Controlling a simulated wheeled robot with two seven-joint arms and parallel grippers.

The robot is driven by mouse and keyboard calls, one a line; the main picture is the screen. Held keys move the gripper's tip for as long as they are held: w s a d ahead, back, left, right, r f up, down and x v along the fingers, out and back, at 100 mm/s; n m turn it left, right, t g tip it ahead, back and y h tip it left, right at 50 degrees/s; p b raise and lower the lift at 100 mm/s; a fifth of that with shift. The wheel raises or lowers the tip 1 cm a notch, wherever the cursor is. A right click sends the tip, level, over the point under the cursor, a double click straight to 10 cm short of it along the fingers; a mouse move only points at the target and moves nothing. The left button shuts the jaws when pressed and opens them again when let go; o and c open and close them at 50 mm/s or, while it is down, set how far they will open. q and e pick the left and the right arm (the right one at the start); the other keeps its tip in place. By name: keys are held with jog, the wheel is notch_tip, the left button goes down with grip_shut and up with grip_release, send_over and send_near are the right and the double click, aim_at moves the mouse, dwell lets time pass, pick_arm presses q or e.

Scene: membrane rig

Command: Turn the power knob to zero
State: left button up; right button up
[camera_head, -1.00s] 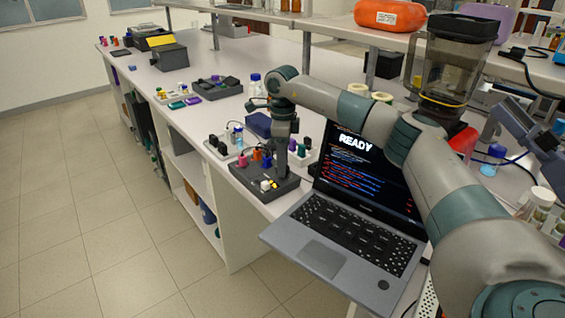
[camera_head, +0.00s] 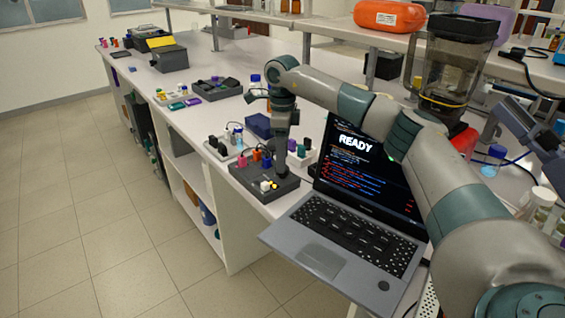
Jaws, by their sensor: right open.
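A dark control box (camera_head: 250,190) lies near the front edge of the bench, left of the laptop. A white knob (camera_head: 265,186) and a small yellow spot show on its top. Orange and pink parts (camera_head: 257,159) stand at its back. I cannot tell which part is the power knob; it may be hidden behind the gripper. My right gripper (camera_head: 281,170) points straight down at the right part of the box. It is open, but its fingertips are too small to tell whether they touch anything. My left gripper is out of view.
The open laptop (camera_head: 320,248) showing READY stands close on the right of the box. White racks (camera_head: 221,150) with small vials and a blue box (camera_head: 258,125) stand behind. A blender-like jar (camera_head: 455,65) stands farther right. The bench is freer at the far left.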

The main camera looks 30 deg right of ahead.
notch_tip(320, 180, up, 15)
jog(key=b, duration=0.1)
dwell(0.3)
jog(key=shift+f, duration=0.1)
dwell(0.5)
